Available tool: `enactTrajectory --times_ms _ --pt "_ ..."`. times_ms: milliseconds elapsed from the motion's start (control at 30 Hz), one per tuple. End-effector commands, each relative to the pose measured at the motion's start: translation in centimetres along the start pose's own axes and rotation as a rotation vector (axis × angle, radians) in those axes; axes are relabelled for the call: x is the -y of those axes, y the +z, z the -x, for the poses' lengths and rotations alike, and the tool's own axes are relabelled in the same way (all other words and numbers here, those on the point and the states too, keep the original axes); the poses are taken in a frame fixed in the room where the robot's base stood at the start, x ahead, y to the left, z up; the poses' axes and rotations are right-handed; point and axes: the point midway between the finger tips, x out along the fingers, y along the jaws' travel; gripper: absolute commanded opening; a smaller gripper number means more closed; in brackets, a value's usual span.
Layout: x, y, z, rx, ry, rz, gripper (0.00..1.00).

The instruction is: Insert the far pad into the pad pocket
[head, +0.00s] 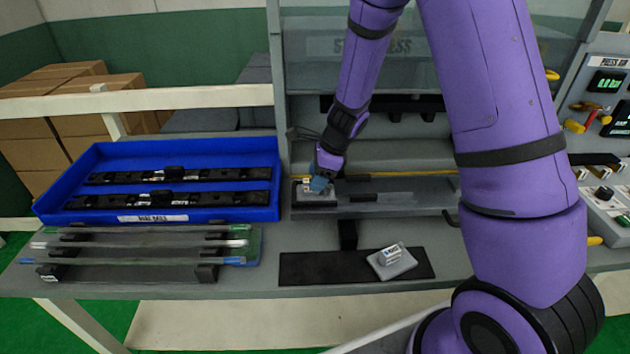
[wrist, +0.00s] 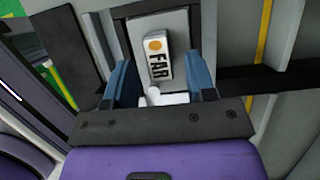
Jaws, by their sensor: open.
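The far pad is a grey plate (wrist: 178,22) with a raised white block marked "FAR" (wrist: 158,62) and an orange dot. In the wrist view it lies inside a dark-edged frame, which looks like the pad pocket (wrist: 121,30); I cannot tell if it sits fully flush. In the head view the far pad (head: 303,196) is at the left end of the grey fixture, partly hidden by my gripper (head: 320,183). My gripper is open, its blue fingers (wrist: 163,80) on either side of the block, with visible gaps.
A second grey pad (head: 393,263) with a white block lies on a black mat (head: 315,268) in front. A blue bin (head: 210,213) with black trim strips stands left, behind a rack of clear strips (head: 140,246). Panels with displays (head: 606,82) are at right.

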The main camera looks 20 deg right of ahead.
Motion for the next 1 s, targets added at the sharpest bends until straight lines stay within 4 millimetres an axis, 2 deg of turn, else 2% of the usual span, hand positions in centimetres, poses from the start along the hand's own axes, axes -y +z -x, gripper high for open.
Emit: enactTrajectory --times_ms 200,400,600,867,1000 --pt "0.1 0.1 4.4 0.002 -0.005 0.001 0.51" --pt "0.0 0.1 8.0 0.001 -0.003 0.001 0.51" --pt "0.0 0.0 10.0 0.001 -0.002 0.0 0.51" --pt "-0.3 0.2 11.1 0.002 -0.003 0.025 0.51" --pt "-1.7 0.9 13.7 0.01 -0.018 0.159 0.51"
